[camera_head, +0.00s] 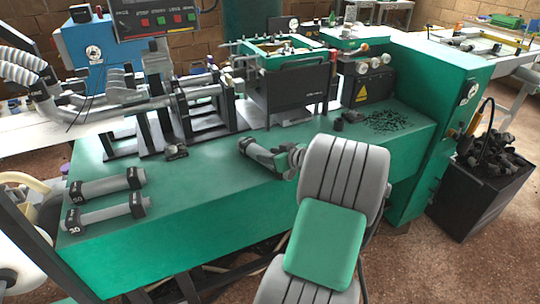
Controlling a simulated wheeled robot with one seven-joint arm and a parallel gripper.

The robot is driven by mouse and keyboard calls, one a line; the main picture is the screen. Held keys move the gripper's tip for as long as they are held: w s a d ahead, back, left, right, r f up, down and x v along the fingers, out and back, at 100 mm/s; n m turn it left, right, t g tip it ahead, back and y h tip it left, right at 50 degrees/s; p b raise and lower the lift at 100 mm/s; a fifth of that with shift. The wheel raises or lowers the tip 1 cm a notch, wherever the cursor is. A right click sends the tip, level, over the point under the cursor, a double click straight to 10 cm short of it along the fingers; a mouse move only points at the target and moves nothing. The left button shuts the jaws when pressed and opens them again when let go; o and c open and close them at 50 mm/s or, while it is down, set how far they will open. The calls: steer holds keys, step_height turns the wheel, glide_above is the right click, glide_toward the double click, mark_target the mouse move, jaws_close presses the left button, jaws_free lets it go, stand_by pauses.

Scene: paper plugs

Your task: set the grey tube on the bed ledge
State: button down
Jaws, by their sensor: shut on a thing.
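My gripper (284,158) is in the middle of the view, over the green bed ledge (215,180). It is shut on a grey tube (261,154), which points to the left and slightly away, with a black band at its far end. The tube's near end is hidden by my gripper and arm. I cannot tell whether the tube touches the ledge or hangs just above it. Two more grey tubes with black bands lie on the left part of the ledge, an upper one (105,186) and a lower one (104,214).
A machine with black frames (200,105) and a dark box (290,92) stands behind the ledge. A small dark part (175,152) and scattered black bits (388,122) lie on the green top. A black bin (480,195) stands at right. The ledge's middle is clear.

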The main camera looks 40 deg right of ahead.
steer(key=c, duration=0.7)
jaws_free()
steer(key=shift+c, duration=0.2)
steer(key=shift+r, duration=0.1)
steer(key=v, duration=1.2)
